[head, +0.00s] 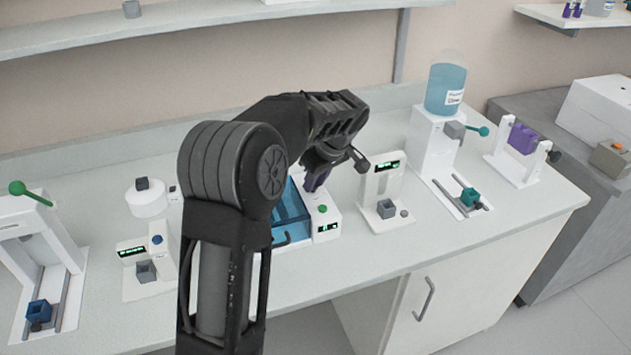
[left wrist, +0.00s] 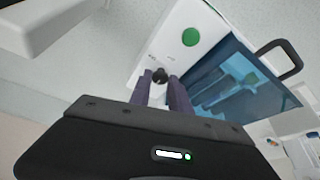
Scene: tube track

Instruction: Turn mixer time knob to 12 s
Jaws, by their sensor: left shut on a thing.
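The mixer is a white box with a translucent blue lid (head: 288,212). Its white panel (head: 326,218) carries a green button and a small lit display, too small to read. In the left wrist view the dark time knob (left wrist: 160,73) sits on the panel below the green button (left wrist: 191,37). My left gripper (head: 316,183) reaches down to the panel from above. In the left wrist view its two purple fingers (left wrist: 160,84) are closed on either side of the knob. In the head view the knob is hidden behind the gripper. My right gripper is in neither view.
A white device with a grey cup (head: 386,208) stands close right of the mixer. Another with a blue button (head: 157,240) stands to the left. A blue-liquid bottle dispenser (head: 446,88) is at the back right. Clear counter lies in front of the mixer.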

